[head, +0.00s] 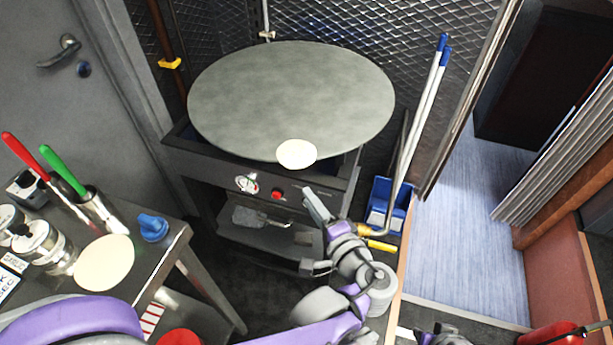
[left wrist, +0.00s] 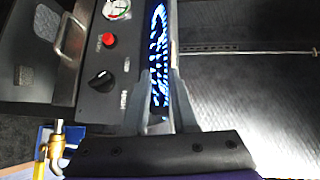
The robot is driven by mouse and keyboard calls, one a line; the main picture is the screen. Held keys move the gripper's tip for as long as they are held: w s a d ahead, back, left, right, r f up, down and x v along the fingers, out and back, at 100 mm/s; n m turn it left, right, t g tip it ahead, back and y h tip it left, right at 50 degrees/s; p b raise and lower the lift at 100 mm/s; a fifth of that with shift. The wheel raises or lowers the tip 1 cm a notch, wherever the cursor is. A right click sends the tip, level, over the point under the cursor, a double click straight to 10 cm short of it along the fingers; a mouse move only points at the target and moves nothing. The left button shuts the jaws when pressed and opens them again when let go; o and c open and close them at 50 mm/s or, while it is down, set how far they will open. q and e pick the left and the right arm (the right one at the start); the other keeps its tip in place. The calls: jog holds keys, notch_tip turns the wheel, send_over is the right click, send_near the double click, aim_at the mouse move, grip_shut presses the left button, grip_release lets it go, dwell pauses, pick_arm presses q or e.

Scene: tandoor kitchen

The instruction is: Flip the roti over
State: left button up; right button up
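A pale round roti (head: 297,154) lies flat at the front rim of the large round grey griddle (head: 290,95). My left gripper (head: 314,200) is below and in front of the griddle's rim, a little right of the roti and apart from it. In the left wrist view its two fingers (left wrist: 163,82) stand apart with a narrow gap between them, and nothing is held. Blue flame shows through that gap. The roti is not visible in the left wrist view. Part of my right arm shows at the bottom edge of the head view; its fingers are not clear.
The stove front has a gauge, a red button (head: 277,195) and a black knob (left wrist: 101,80). A side table at left holds another pale disc (head: 104,262), red- and green-handled tools and jars. Blue-tipped poles (head: 420,120) and a blue bin (head: 388,203) stand right of the stove.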

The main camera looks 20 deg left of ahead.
aim_at(306, 162)
pick_arm(q)
jog(key=w+a+t+b, duration=0.1)
jog(key=w+a, duration=0.2)
jog(key=w, duration=0.5)
jog(key=shift+a+r+m+t, duration=0.3)
jog(key=shift+r+t, duration=0.1)
jog(key=shift+r, duration=0.05)
pick_arm(e)
jog(key=shift+f, duration=0.95)
